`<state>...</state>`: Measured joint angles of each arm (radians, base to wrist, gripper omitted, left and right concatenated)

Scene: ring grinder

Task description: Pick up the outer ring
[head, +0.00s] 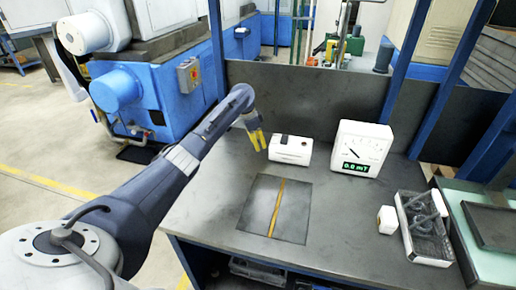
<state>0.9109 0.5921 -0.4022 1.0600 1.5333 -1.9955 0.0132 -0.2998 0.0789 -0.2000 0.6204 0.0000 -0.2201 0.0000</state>
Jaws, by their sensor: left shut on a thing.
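My left gripper (257,139) has yellow fingertips that point down above the back left of the bench, just left of a white box with a dark top (290,149). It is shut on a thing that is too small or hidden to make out. My right gripper is not in view.
A white meter (360,148) with a dial and green display stands at the back. A dark square plate with a yellow-brown strip (276,208) lies mid-bench. A small white block (386,219) sits beside the tray. An upright dark panel (310,95) closes the back.

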